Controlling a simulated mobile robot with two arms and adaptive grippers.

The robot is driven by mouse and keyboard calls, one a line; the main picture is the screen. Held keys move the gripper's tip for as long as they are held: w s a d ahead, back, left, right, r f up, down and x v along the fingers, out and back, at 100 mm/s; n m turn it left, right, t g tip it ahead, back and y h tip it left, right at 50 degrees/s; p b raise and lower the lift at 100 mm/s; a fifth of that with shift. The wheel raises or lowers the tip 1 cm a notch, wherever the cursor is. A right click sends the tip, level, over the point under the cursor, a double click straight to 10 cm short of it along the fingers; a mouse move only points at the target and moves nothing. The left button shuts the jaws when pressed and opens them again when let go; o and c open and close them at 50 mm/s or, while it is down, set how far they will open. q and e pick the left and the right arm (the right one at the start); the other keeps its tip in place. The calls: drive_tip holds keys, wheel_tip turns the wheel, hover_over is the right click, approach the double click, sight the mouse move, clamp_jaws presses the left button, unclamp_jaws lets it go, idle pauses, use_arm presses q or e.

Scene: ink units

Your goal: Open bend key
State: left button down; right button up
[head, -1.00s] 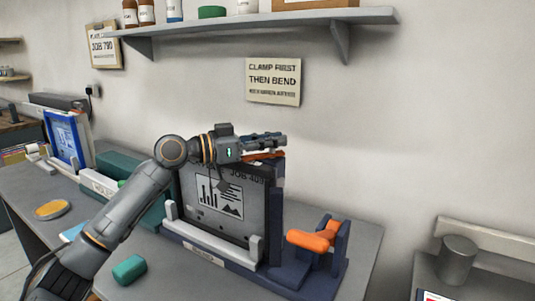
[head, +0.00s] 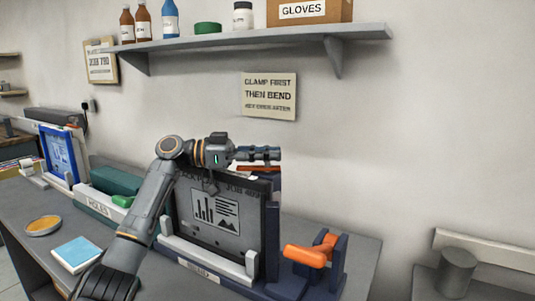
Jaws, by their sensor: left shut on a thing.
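A dark framed plate (head: 255,228) with a bar chart and "JOB" lettering stands upright in a blue and light grey bending stand (head: 207,275). An orange piece (head: 262,168) shows at its top edge. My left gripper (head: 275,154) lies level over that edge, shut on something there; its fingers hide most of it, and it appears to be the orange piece. An orange lever (head: 308,254) sits between blue posts at the stand's right end, apart from the gripper. Nothing is labelled as a bend key. My right gripper is out of view.
A wall shelf (head: 240,42) hangs above. A grey cylinder (head: 457,268) stands at the right.

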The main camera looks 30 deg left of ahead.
use_arm(q)
drive_tip(key=c, duration=1.3)
unclamp_jaws()
drive_tip(key=shift+a, duration=0.1)
drive_tip(key=v, duration=1.2)
drive_tip(key=shift+s, duration=0.1)
drive_tip(key=shift+c, duration=0.3)
